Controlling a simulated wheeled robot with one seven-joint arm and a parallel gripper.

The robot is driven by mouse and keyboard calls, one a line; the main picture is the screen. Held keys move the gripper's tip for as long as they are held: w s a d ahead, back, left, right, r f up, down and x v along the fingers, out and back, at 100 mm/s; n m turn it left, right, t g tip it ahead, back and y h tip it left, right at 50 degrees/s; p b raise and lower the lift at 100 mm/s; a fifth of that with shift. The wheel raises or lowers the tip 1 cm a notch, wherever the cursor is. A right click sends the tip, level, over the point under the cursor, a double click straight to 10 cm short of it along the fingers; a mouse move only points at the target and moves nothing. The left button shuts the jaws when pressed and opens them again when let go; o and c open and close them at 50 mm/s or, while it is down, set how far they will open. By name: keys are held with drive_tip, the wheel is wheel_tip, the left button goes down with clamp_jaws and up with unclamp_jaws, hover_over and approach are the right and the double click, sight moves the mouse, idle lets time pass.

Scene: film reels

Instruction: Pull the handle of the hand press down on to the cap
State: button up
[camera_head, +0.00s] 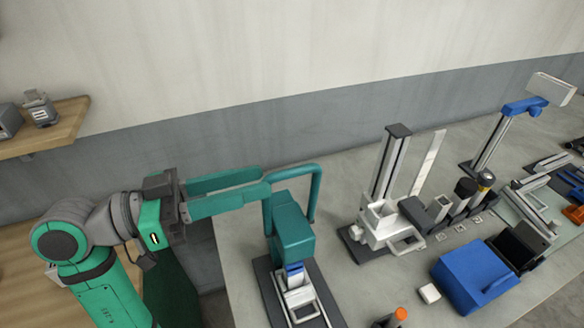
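The hand press (289,238) is a teal block above a grey base plate on the table's left part. Its handle (317,188) is a raised teal tube that arches from the left over to the right of the press. My gripper (267,182) is level with the raised handle, its two long teal fingers pointing right. The fingers are apart, with the left end of the handle at or between their tips; I cannot tell whether they touch it. A small blue piece (294,269) shows under the press block, above a light fixture (299,297). I cannot make out the cap for certain.
A white and grey column stand (382,215) is right of the press, beside several dark cylinders (465,188). A blue box (470,278) and a white block (429,293) are in front. An orange-topped item (400,314) is at the bottom edge. A wall shelf (62,128) is at left.

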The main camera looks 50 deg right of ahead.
sight(280, 176)
drive_tip(key=x, duration=0.8)
drive_tip(key=shift+d+f, duration=0.1)
drive_tip(key=shift+c, duration=0.6)
clamp_jaws()
